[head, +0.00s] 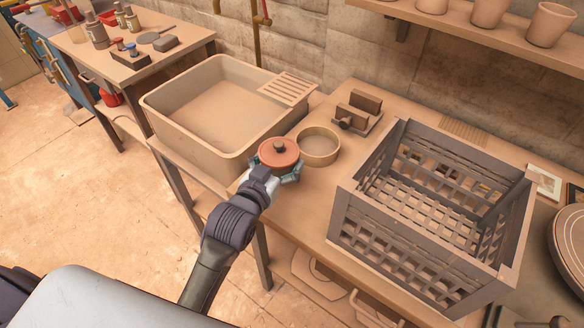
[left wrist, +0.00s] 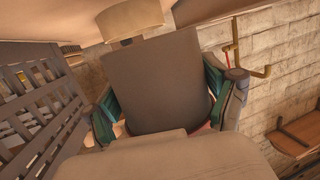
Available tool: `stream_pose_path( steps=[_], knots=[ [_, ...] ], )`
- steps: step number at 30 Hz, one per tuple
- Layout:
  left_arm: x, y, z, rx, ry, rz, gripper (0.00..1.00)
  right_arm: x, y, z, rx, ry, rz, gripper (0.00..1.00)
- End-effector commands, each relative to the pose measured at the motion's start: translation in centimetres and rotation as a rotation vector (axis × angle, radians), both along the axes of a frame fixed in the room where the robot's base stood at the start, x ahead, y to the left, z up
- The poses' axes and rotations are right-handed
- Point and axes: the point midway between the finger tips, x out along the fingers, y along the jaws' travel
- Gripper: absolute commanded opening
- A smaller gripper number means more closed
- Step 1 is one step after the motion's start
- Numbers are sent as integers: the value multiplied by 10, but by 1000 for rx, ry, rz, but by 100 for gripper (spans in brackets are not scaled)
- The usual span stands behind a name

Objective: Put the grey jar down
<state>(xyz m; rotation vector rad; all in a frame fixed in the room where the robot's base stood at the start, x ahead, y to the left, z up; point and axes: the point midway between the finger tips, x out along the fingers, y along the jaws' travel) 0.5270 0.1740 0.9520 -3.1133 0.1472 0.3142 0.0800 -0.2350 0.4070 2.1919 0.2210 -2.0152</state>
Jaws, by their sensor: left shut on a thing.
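The grey jar has a terracotta lid with a dark knob. In the head view the lid (head: 280,153) hides nearly all of the jar's body, by the bench's left front edge, between the sink and a round tan dish. In the left wrist view, which looks upside down, the smooth grey body (left wrist: 158,80) fills the middle. My left gripper (head: 279,170) is shut on the jar; its green-grey fingers (left wrist: 165,100) flank the body. I cannot tell whether the jar's base touches the bench. My right gripper is not in view.
The round tan dish (head: 318,146) sits close right of the jar. The tan sink (head: 160,103) is on the left. A grey slatted crate (head: 375,226) stands on the bench (head: 300,212) at right. Dark blocks (head: 358,108) lie behind. Bare bench shows between dish and crate.

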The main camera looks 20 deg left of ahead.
Motion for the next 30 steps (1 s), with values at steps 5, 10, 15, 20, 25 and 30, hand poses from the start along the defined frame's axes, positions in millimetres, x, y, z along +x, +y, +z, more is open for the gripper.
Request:
stream_pose_path(
  steps=[5,10,15,20,25,30],
  knots=[
    [0,0,-20,0,-2,1,47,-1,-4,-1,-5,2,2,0],
    [0,0,-43,0,0,1,47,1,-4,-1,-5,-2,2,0],
    [0,0,-58,0,-4,1,47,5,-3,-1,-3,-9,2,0],
    [0,0,-58,0,-4,1,47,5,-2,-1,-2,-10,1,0],
    [0,0,-61,0,-3,0,47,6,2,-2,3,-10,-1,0],
    [0,0,-61,0,-2,0,100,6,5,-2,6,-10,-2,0]
  ],
)
